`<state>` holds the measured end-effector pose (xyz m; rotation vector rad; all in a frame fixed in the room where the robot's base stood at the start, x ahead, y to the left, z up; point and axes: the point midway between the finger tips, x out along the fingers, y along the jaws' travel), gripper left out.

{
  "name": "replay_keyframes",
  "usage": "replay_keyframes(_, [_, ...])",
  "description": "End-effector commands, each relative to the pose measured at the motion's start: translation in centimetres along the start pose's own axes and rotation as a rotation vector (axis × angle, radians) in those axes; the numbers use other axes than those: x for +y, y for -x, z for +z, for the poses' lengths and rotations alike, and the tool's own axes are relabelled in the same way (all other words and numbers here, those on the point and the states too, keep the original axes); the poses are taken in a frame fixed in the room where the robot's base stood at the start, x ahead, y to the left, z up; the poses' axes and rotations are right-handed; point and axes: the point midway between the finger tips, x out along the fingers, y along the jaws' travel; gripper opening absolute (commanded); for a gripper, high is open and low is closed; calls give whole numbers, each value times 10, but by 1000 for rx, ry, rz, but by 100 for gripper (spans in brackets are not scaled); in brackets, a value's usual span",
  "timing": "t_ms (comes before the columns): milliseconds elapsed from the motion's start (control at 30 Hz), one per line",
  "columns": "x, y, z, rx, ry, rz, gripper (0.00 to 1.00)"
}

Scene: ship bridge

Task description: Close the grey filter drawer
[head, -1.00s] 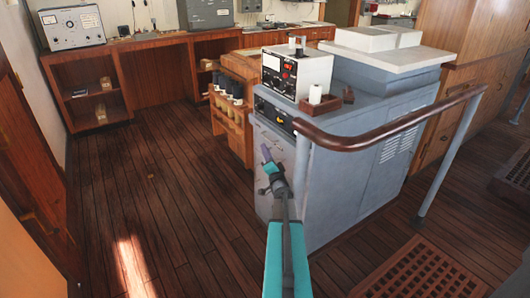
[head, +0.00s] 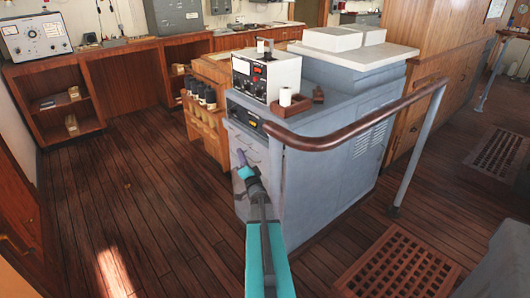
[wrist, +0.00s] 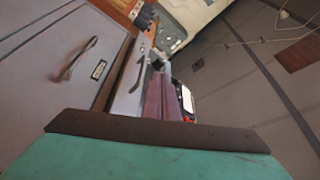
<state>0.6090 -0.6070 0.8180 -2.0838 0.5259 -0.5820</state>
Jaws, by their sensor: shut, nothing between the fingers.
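The grey cabinet (head: 318,182) stands in the middle of the head view, its front facing left. In the wrist view, a grey drawer front with a bar handle (wrist: 138,74) shows beside a larger grey panel (wrist: 40,50) with its own handle and small label. A dark gap separates the two, but I cannot tell how far the drawer is out. My gripper (head: 241,161) is shut and empty in front of the cabinet's front face. Its purple fingers (wrist: 163,96) lie beside the drawer front in the wrist view; contact cannot be told.
A brown handrail (head: 350,122) on a grey post curves around the cabinet's near corner. A metering box (head: 267,76) sits on top. A wooden rack of bottles (head: 205,120) stands just left. Wooden floor is clear at left; a wooden grating (head: 400,268) lies at right.

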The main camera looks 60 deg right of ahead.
Motion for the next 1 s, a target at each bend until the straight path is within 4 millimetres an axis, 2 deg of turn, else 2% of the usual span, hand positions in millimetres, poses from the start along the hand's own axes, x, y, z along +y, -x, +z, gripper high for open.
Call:
replay_keyframes(167, [5, 1, 4, -2, 8, 16, 0])
replay_keyframes(267, [11, 3, 18, -15, 20, 47, 0])
replay_keyframes(367, [21, 8, 43, -41, 45, 102, 0])
replay_keyframes(467, [32, 16, 81, -86, 83, 176, 0])
replay_keyframes(667, [62, 55, 179, -242, 196, 363, 0])
replay_keyframes(833, [81, 106, 264, -432, 322, 495, 0])
replay_keyframes(933, [77, 136, 313, -545, 393, 492, 0])
replay_keyframes(967, [81, 149, 325, -574, 413, 494, 0])
replay_keyframes(1000, [95, 173, 338, -636, 436, 598, 0])
